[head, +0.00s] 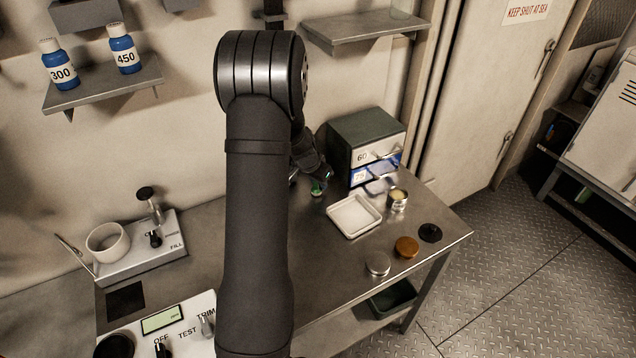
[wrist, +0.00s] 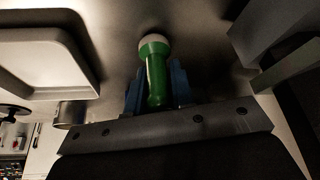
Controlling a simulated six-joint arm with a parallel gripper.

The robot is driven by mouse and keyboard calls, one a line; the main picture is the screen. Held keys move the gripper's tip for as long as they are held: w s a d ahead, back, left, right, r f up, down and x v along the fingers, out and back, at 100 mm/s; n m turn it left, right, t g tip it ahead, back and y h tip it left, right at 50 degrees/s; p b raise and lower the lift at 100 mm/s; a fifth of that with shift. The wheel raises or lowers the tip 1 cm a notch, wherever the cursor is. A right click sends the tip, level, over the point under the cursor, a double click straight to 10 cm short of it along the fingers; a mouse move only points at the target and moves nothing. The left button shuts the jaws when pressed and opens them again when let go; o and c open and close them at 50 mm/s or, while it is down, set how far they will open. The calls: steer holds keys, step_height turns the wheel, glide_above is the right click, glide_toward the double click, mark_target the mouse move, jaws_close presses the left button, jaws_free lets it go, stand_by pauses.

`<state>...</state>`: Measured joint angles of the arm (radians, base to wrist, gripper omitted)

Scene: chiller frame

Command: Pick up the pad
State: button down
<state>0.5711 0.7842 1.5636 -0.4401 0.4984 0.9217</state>
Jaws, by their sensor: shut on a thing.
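The pad, a green handle with a round white end (wrist: 154,45), stands between the blue fingers of my gripper (wrist: 156,85) in the wrist view. My gripper is shut on the green handle, with the white end reaching out past the fingertips. In the head view my gripper (head: 312,178) is at the back of the steel bench, partly hidden by my arm, and a bit of the green pad (head: 318,187) shows below it. I cannot tell whether the white end touches the bench.
A white tray (head: 354,232) sits right of the pad, with an open tin (head: 398,203) beyond it. A small drawer cabinet (head: 365,132) stands behind. A silver lid (head: 377,263), an amber disc (head: 406,247) and a black disc (head: 430,232) lie toward the front edge.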

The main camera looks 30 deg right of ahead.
steer(key=r, duration=0.4)
steer(key=shift+s+d+r, duration=0.25)
steer(key=shift+s+r, duration=0.05)
steer(key=shift+s, duration=0.1)
steer(key=s+d+r, duration=0.4)
steer(key=s+r, duration=0.2)
steer(key=s, duration=0.4)
steer(key=s+d, duration=0.2)
steer(key=d, duration=0.5)
steer(key=s+d, duration=0.3)
steer(key=d, duration=0.5)
steer(key=shift+w+a+f, duration=0.15)
steer(key=shift+f, duration=1.45)
steer(key=shift+w+a+f, duration=0.1)
steer(key=shift+w+f, duration=0.05)
steer(key=shift+f, duration=1.4)
steer(key=shift+f, duration=0.65)
steer(key=shift+r, duration=0.1)
step_height(320, 180, up, 7)
